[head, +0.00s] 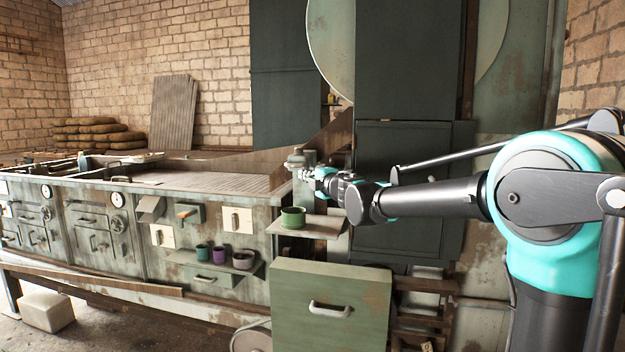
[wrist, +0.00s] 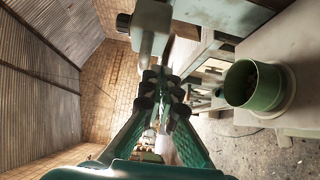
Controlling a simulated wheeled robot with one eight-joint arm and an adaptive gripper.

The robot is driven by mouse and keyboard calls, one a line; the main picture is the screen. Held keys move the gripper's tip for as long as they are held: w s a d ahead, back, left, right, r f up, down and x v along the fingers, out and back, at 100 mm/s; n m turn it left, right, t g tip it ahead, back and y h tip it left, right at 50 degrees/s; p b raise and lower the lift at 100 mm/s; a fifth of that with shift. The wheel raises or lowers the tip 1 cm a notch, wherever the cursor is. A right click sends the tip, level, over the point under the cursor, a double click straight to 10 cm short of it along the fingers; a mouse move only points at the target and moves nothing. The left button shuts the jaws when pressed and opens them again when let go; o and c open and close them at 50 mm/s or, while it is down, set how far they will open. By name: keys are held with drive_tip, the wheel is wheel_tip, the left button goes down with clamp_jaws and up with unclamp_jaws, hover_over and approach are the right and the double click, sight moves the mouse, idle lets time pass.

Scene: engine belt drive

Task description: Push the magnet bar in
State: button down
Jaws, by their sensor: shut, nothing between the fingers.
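My gripper (head: 304,174) is at the right end of the long machine, level with its top. It also shows in the wrist view (wrist: 163,82), with the dark finger pads together and nothing visible between them. Just beyond the fingertips is a grey-green fitting (wrist: 152,28) with a small dark round end at its left. A pale rounded part (head: 297,158) shows right by the fingertips in the head view. I cannot tell for sure which part is the magnet bar, nor whether the fingers touch the fitting.
A green cup (head: 293,217) stands on a small shelf (head: 318,228) below my gripper; the cup also shows in the wrist view (wrist: 253,86). Several cups stand on a lower shelf (head: 190,260). A tall dark cabinet (head: 405,70) rises behind my arm. A green drawer front (head: 330,285) is below.

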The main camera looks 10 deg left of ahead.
drive_tip(key=shift+w, duration=2.15)
drive_tip(key=w, duration=0.4)
drive_tip(key=shift+w+d, duration=0.2)
drive_tip(key=shift+w, duration=0.15)
drive_tip(key=s+a+v, duration=0.2)
drive_tip(key=v, duration=1.1)
drive_tip(key=shift+a, duration=0.15)
